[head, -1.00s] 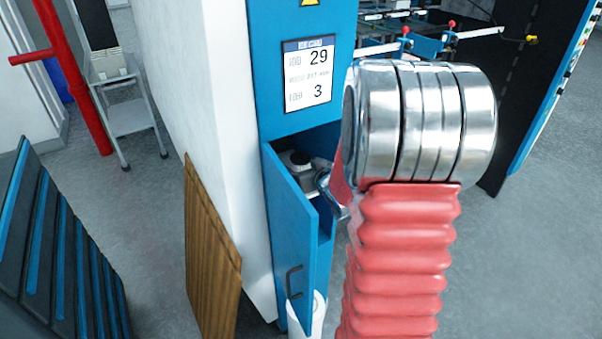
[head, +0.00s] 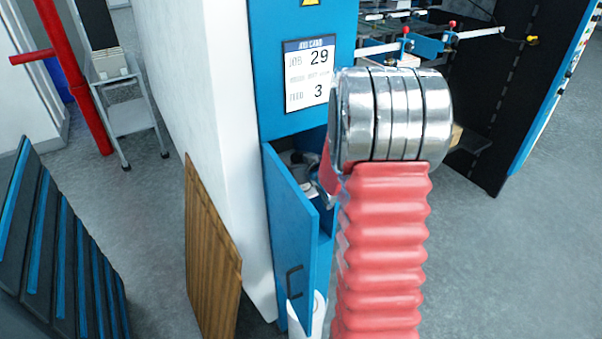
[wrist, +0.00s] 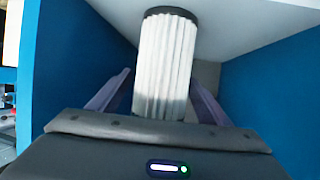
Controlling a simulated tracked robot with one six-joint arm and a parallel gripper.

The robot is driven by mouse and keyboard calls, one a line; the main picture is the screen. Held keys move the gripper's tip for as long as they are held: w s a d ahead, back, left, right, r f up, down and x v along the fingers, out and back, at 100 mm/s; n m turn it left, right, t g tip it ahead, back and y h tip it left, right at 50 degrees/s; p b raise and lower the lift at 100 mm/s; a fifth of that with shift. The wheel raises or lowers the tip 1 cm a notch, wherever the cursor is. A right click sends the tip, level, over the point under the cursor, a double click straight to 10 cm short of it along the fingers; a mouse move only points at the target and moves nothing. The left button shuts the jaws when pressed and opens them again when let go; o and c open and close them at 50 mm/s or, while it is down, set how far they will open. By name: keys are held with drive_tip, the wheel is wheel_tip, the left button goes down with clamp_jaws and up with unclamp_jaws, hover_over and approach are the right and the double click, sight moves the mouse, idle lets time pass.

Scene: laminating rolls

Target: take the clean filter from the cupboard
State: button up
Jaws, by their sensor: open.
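The cupboard (head: 328,235) is a blue compartment in the machine's front, with its blue door (head: 288,225) swung open. In the wrist view a white pleated filter (wrist: 165,65) with a dark rim stands inside the blue-walled cupboard. My gripper (wrist: 162,90) is open, with one finger on each side of the filter's lower part. Whether the fingers touch the filter cannot be told. In the head view my red-sleeved arm hides most of the cupboard opening and the gripper.
A white roll (head: 308,315) stands below the door. A wooden board (head: 210,250) leans against the white wall. A grey step stool (head: 130,115) and red pipe (head: 75,75) are at the left. Grey floor is clear at the right.

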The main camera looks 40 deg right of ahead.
drive_tip(key=shift+w+d+f, duration=0.1)
drive_tip(key=shift+w+f, duration=0.05)
drive_tip(key=shift+w, duration=0.25)
drive_tip(key=c, duration=1.2)
drive_tip(key=shift+o, duration=0.2)
drive_tip(key=shift+s+r, duration=0.2)
drive_tip(key=shift+r, duration=0.55)
wheel_tip(320, 180, up, 5)
drive_tip(key=s+a, duration=0.1)
drive_tip(key=s, duration=1.8)
drive_tip(key=shift+s+r, duration=0.25)
drive_tip(key=shift+s, duration=0.05)
drive_tip(key=shift+a, duration=0.1)
